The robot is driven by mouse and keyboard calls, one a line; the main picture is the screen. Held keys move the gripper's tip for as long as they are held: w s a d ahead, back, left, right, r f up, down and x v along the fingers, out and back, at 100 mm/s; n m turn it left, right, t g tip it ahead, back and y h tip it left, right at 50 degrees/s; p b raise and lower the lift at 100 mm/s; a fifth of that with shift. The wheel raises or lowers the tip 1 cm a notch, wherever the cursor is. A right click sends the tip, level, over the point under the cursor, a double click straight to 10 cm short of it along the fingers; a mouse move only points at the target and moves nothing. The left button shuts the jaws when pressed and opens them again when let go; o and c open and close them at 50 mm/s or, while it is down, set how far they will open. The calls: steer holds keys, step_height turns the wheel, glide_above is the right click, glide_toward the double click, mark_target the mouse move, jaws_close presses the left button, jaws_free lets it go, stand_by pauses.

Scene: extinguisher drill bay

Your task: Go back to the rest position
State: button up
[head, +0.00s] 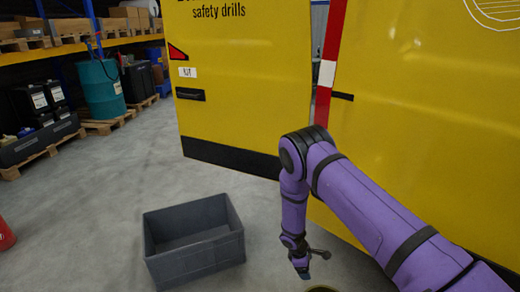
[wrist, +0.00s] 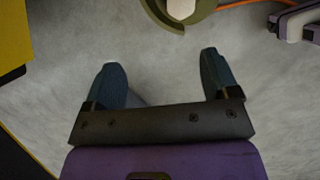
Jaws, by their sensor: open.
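My gripper (wrist: 160,82) is open and empty in the wrist view, its two dark teal fingers spread over bare grey floor. In the head view my purple arm reaches in from the lower right and bends down, with my gripper (head: 303,272) low near the bottom edge. It hangs to the right of the grey crate (head: 196,262), apart from it. The fingertips are small in the head view.
The open grey crate looks empty. A yellow van door (head: 240,85) stands close behind my arm. In the wrist view, an olive round object (wrist: 200,12) and an orange cable (wrist: 246,5) lie ahead. A teal drum (head: 101,88) stands at left; floor between is clear.

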steer(key=w+d+r+m+y, duration=0.1)
steer(key=r+m, duration=0.1)
steer(key=r, duration=0.9)
steer(key=w+d+r+m+t, duration=0.1)
steer(key=r+m, duration=0.1)
steer(key=r, duration=1)
steer(key=w+d+r+m+y, duration=0.1)
steer(key=w+r+m, duration=0.1)
steer(key=r, duration=0.9)
steer(key=s+d+r+m+t, duration=0.1)
steer(key=s+d+r, duration=0.1)
steer(key=r, duration=0.4)
steer(key=s+d+r+m, duration=0.1)
steer(key=s+r, duration=0.2)
steer(key=r, duration=0.3)
steer(key=s+d+r+m+t+y, duration=0.1)
steer(key=s+d+r+m, duration=0.3)
steer(key=s+r, duration=1)
steer(key=s+d+r+m+t, duration=0.1)
steer(key=s+r, duration=0.2)
steer(key=s, duration=0.6)
steer(key=s+r+m+t+y, duration=0.1)
steer(key=s+r+m, duration=0.1)
steer(key=s, duration=0.7)
steer(key=shift+d+r+t, duration=0.3)
steer(key=shift+d+r, duration=0.1)
steer(key=shift+r, duration=0.25)
steer(key=shift+c, duration=0.5)
